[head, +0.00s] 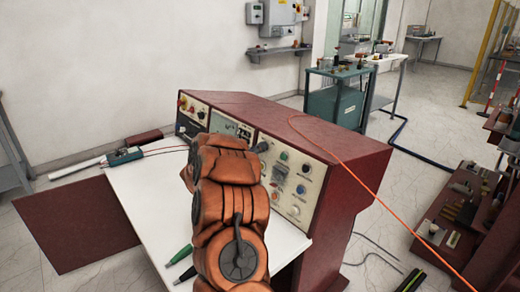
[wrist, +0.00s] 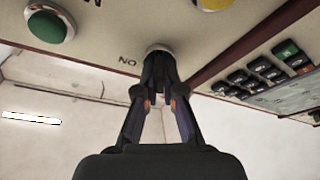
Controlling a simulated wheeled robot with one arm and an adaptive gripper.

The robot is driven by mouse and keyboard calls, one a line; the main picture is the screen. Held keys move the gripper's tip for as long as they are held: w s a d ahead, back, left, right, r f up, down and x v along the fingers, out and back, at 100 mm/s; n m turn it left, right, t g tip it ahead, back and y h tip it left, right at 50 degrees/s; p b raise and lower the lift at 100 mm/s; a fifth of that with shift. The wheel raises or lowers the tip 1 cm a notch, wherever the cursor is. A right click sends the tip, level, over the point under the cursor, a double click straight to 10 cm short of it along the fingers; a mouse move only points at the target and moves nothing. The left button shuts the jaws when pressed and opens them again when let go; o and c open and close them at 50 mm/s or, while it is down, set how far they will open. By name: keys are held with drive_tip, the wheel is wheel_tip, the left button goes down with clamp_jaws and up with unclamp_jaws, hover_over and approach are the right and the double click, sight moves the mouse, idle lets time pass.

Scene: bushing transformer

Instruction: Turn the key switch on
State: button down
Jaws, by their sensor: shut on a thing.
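The key switch (wrist: 158,48) is on the cream control panel in the wrist view, with a pale round collar and the letters "NO" printed beside it. My gripper (wrist: 160,68) has its dark fingers shut on the key switch, close against the panel. The fingers hide most of the switch, so its turned position cannot be told. In the head view my orange-covered arm reaches over the desk to the console panel (head: 297,176) and hides the gripper and the switch.
A green button (wrist: 48,26) and a yellow part (wrist: 213,3) flank the switch. A keypad (wrist: 262,76) is at the right. In the head view, an orange cable (head: 335,155) crosses the dark red console, and a meter with leads (head: 124,156) lies on the white desktop (head: 135,205).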

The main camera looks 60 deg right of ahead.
drive_tip(key=m+g+b, duration=0.1)
drive_tip(key=m+g, duration=0.1)
drive_tip(key=m, duration=0.2)
drive_tip(key=shift+m, duration=0.4)
drive_tip(key=m+g+b, duration=0.1)
drive_tip(key=m, duration=0.1)
drive_tip(key=m+b, duration=0.1)
drive_tip(key=m, duration=0.1)
drive_tip(key=shift+s+f+m+g, duration=0.1)
drive_tip(key=shift+f+m+g, duration=0.05)
drive_tip(key=shift+m+g, duration=0.2)
drive_tip(key=m+g+b, duration=0.1)
drive_tip(key=m, duration=0.1)
drive_tip(key=m+y+b, duration=0.1)
drive_tip(key=m, duration=0.1)
drive_tip(key=shift+s+m+g, duration=0.1)
drive_tip(key=shift+m+g, duration=0.25)
drive_tip(key=shift+a+m+g+y+b, duration=0.1)
drive_tip(key=shift+m+g+y+b, duration=0.4)
drive_tip(key=shift+m, duration=0.7)
drive_tip(key=shift+m+g+y+b, duration=0.25)
drive_tip(key=shift+m+b, duration=0.45)
drive_tip(key=shift+m, duration=0.5)
drive_tip(key=shift+s, duration=0.1)
drive_tip(key=c, duration=1.3)
unclamp_jaws()
